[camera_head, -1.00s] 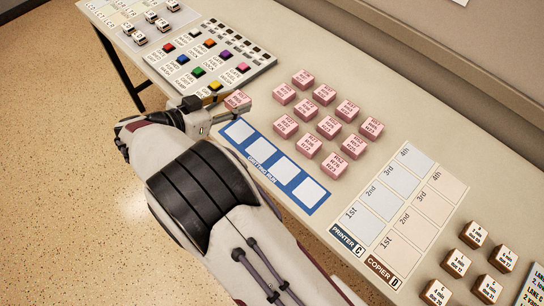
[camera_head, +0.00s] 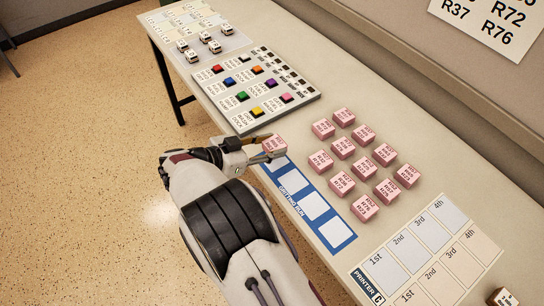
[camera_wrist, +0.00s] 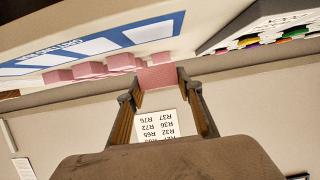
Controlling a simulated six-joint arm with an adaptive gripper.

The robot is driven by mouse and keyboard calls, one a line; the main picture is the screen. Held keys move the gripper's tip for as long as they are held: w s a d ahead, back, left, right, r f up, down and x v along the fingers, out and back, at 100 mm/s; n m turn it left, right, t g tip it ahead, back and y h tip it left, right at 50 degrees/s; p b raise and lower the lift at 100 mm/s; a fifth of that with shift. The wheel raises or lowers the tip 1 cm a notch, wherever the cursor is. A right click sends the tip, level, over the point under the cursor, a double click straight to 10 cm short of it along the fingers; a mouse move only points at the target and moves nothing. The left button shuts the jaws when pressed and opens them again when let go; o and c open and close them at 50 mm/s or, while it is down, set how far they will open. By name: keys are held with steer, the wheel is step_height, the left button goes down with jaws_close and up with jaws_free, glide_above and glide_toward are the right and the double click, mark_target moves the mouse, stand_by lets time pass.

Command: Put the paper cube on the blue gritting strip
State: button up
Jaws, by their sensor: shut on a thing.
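My gripper (camera_head: 268,150) is shut on a pink paper cube (camera_head: 274,143) with dark print on its top. The cube is at the far left end of the blue gritting strip (camera_head: 304,222). In the wrist view, the pink cube (camera_wrist: 158,76) sits between my two fingertips. The strip (camera_wrist: 110,41) also shows there, upside down, with several empty white cells. The held cube overlaps the edge of the end cell in the head view; I cannot tell its height above the table.
Several other pink cubes (camera_head: 342,148) stand in rows right of the strip. A board of coloured buttons (camera_head: 242,121) lies just beyond my gripper. A printer and copier grid (camera_head: 388,275) lies nearer. A sheet (camera_head: 495,24) hangs on the wall.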

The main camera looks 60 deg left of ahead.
mark_target(270, 163)
steer(key=shift+f, duration=0.4)
steer(key=shift+f, duration=1.85)
steer(key=shift+f, duration=0.15)
steer(key=o, duration=1.1)
steer(key=shift+s, duration=0.1)
steer(key=v, duration=1.2)
